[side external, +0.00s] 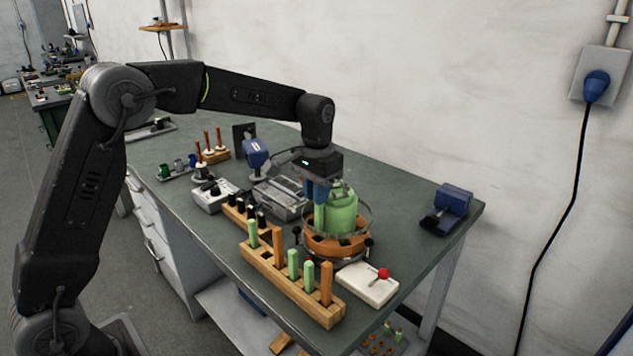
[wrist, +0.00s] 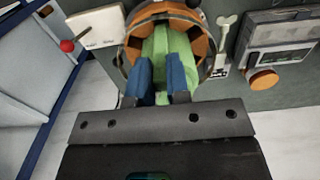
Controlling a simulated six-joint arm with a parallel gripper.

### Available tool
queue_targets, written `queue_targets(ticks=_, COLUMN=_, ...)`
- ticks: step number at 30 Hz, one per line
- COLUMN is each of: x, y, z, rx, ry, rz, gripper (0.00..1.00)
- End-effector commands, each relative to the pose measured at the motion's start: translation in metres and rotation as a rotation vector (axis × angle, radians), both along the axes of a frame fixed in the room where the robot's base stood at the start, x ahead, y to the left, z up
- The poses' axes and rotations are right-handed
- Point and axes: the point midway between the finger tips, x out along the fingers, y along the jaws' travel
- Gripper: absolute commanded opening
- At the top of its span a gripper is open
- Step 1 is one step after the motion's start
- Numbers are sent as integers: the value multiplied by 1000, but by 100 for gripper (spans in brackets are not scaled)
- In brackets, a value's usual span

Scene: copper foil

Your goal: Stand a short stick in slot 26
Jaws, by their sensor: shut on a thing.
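My gripper (side external: 318,196) is shut on a light green stick (side external: 319,217), which hangs upright below the blue fingers. In the wrist view the fingers (wrist: 162,82) close around green, but the held stick and the green cylinder behind blend together. The stick is over or in the near-left part of a round orange slotted holder (side external: 335,250), beside the big green cylinder (side external: 342,210) at its middle. I cannot tell if the stick's lower end is in a slot. No slot numbers are readable, so slot 26 cannot be picked out.
A wooden rack (side external: 290,285) with several green and orange sticks stands in front. A white box with a red knob (side external: 383,273) is close on the right. A grey device (side external: 280,197) stands behind left. A blue clamp-like tool (side external: 452,203) is at the far right; the bench around it is clear.

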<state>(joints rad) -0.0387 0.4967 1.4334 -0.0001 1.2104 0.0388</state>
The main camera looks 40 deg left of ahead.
Motion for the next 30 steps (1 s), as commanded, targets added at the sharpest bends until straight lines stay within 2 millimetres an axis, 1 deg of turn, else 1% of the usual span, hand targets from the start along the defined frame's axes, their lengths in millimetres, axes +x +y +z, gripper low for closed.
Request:
queue_targets(ticks=2, x=0, y=0, z=-8, rx=0, ry=2, rz=0, gripper=0)
queue_targets(ticks=10, x=0, y=0, z=-6, rx=0, ry=0, rz=0, gripper=0)
queue_targets(ticks=22, x=-1, y=0, z=-15, rx=0, ry=1, rz=0, gripper=0)
queue_targets(ticks=30, x=-1, y=0, z=-16, rx=0, ry=0, rz=0, gripper=0)
